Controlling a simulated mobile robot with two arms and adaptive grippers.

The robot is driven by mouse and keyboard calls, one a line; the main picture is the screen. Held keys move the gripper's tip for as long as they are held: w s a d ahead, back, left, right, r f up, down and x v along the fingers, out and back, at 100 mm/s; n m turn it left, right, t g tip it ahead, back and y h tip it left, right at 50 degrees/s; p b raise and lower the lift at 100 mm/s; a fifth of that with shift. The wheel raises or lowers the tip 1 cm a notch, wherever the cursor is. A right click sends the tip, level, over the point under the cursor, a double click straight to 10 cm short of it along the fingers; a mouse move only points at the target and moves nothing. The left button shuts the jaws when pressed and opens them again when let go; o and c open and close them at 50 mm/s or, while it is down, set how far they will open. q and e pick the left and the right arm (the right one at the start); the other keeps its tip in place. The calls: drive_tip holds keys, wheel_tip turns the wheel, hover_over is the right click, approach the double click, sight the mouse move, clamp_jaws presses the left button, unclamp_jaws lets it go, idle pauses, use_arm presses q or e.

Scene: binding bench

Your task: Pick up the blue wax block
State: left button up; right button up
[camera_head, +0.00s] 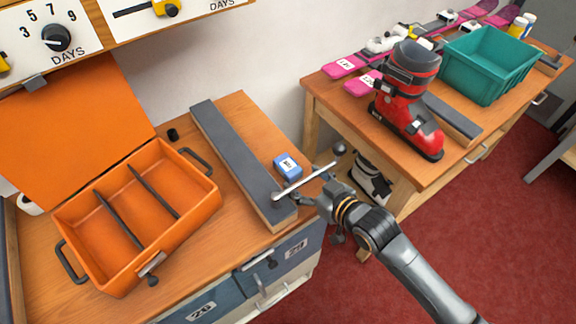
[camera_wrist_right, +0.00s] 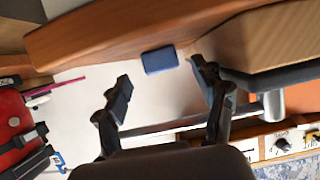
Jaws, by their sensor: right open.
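The blue wax block (camera_head: 287,166) is a small blue box with a white label on top. It sits on the wooden bench, just right of the long dark-topped beam. My right gripper (camera_head: 308,175) is open and empty, on the near right side of the block, apart from it. In the right wrist view the block (camera_wrist_right: 160,60) shows plain blue, just beyond the gap between the spread fingertips (camera_wrist_right: 163,82). My left gripper is not in view.
The long dark-topped beam (camera_head: 232,145) lies close left of the block. A pale rod (camera_head: 305,180) shows by my right fingers. An orange open case (camera_head: 180,213) stands at left. A second bench holds a red ski boot (camera_head: 410,112) and a teal crate (camera_head: 487,75).

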sight(296, 173)
drive_tip(key=x, duration=0.4)
drive_tip(key=shift+w+a, duration=0.1)
drive_tip(key=shift+a, duration=0.1)
drive_tip(key=shift+r, duration=0.1)
drive_tip(key=c, duration=1.2)
drive_tip(key=shift+c, duration=0.3)
drive_tip(key=shift+r+p, duration=0.2)
drive_tip(key=shift+p, duration=0.35)
